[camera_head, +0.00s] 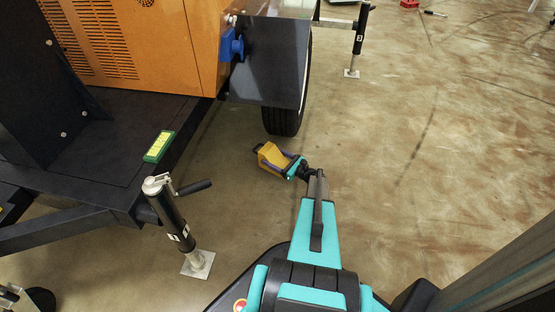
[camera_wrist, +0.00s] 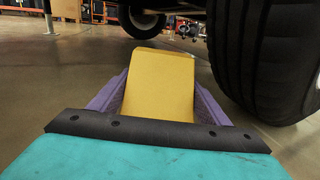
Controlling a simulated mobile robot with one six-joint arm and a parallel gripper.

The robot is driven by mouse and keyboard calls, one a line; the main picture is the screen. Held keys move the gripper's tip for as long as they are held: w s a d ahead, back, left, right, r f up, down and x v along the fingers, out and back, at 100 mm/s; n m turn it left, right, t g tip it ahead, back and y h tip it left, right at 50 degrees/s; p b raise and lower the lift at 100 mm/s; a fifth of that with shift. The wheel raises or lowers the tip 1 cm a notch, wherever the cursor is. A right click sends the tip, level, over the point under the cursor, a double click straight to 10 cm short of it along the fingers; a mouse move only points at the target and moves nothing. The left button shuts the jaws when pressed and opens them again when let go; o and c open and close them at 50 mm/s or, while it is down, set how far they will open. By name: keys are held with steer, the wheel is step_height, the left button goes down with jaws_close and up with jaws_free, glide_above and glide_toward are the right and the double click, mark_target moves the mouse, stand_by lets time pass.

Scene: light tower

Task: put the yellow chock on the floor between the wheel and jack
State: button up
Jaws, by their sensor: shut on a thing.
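The yellow chock (camera_head: 272,155) is in my gripper (camera_head: 290,163), low near the floor in the head view. In the wrist view the chock (camera_wrist: 160,85) sits between the two purple fingers of my gripper (camera_wrist: 160,100). The wheel (camera_head: 284,118) stands just beyond and slightly right of the chock in the head view; the wheel (camera_wrist: 262,55) is at the right in the wrist view. The near jack (camera_head: 176,220), black with a silver foot plate, stands to the left and nearer. I cannot tell whether the chock touches the floor.
An orange generator housing (camera_head: 180,35) and the dark trailer frame (camera_head: 115,150) fill the left. A green-and-yellow object (camera_head: 159,146) lies on the frame. Another jack (camera_head: 360,40) stands beyond the wheel. The floor (camera_head: 450,150) to the right is clear.

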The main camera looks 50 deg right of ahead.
mark_target(277, 151)
steer(key=d, duration=0.2)
steer(key=w+d+b, duration=0.1)
steer(key=shift+w+d+f, duration=0.15)
steer(key=shift+d+f, duration=0.05)
steer(key=shift+d, duration=0.2)
steer(key=shift+w+d+r, duration=0.1)
steer(key=shift+d, duration=0.25)
steer(key=shift+f+b, duration=1.2)
steer(key=shift+f, duration=0.6)
steer(key=o, duration=1.7)
steer(key=shift+f, duration=0.15)
steer(key=shift+c, duration=0.2)
